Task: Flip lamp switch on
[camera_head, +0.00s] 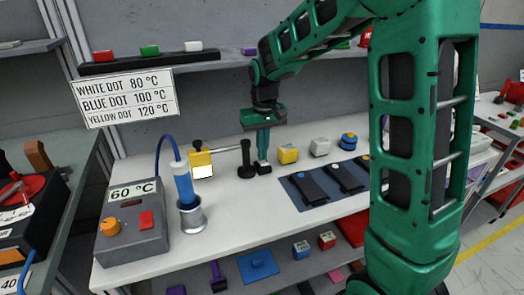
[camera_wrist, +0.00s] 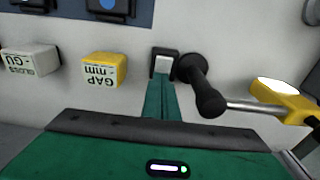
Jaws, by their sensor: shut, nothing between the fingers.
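The lamp has a yellow head (camera_head: 201,165) with a bright white face, joined by a metal rod to a black stand (camera_head: 246,160). In the wrist view the lamp head (camera_wrist: 288,100) is at the right, its face bright white. The lamp switch is a small black box (camera_head: 264,169) on the bench just right of the stand. In the wrist view the switch (camera_wrist: 164,60) shows a pale top. My gripper (camera_head: 263,158) is shut and empty, pointing down at the switch. Its fingertips (camera_wrist: 161,80) overlap the switch's near edge; I cannot tell whether they touch it.
A yellow block (camera_head: 288,154) and a white block (camera_head: 320,147) stand right of the switch. A dark blue mat (camera_head: 300,194) with black tools lies in front. A grey heater box (camera_head: 132,235) and a metal cup (camera_head: 192,216) are at the left. A shelf runs above the bench.

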